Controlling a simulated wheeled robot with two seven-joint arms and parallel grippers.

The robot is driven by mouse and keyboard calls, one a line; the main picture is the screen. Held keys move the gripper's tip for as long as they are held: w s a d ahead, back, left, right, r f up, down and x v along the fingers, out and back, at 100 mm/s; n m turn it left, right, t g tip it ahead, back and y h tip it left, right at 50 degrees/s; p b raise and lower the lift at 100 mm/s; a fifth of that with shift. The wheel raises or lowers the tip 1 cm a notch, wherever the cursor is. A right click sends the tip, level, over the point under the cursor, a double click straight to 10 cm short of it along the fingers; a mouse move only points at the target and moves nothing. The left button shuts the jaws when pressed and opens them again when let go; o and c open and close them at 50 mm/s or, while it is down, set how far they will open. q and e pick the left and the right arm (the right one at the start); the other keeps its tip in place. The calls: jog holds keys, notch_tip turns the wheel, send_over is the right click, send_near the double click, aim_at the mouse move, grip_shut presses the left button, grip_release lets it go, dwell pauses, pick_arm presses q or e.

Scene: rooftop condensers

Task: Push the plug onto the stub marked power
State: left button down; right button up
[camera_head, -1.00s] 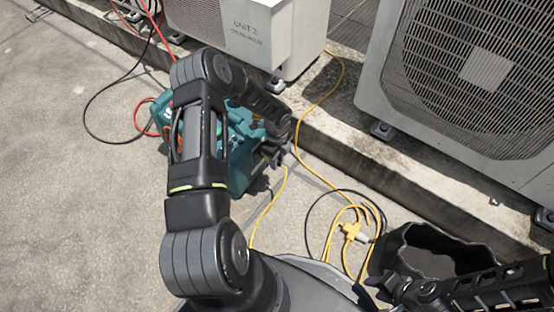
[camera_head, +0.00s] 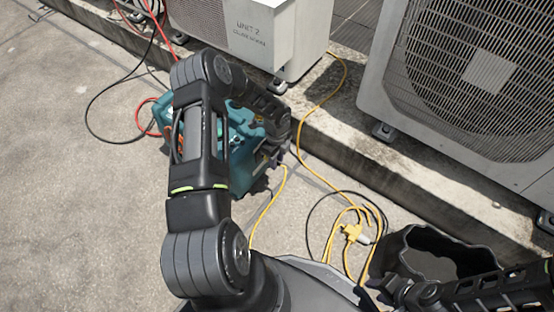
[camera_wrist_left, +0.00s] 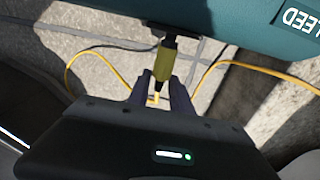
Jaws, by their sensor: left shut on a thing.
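The teal machine (camera_head: 244,165) stands on the ground, largely behind my left arm; its underside or side edge crosses the top of the left wrist view (camera_wrist_left: 220,35). The yellow plug (camera_wrist_left: 164,64) points up toward it. A dark short piece (camera_wrist_left: 170,41) joins the plug's top to the teal wall; I cannot tell if this is the stub or the plug's nose, or how deep it sits. My left gripper (camera_wrist_left: 160,92), small in the head view (camera_head: 276,156), is shut around the plug's dark lower end. My right gripper (camera_head: 378,290) is low at right; its fingers are unclear.
A yellow cable (camera_head: 301,140) runs along the kerb, and a coil with a yellow connector block (camera_head: 352,232) lies on the ground. A dark open bucket (camera_head: 425,255) is near my right arm.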

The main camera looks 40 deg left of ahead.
pick_arm(q)
jog(key=shift+a, duration=0.1)
jog(key=c, duration=1.1)
grip_release()
jog(key=shift+d, duration=3.8)
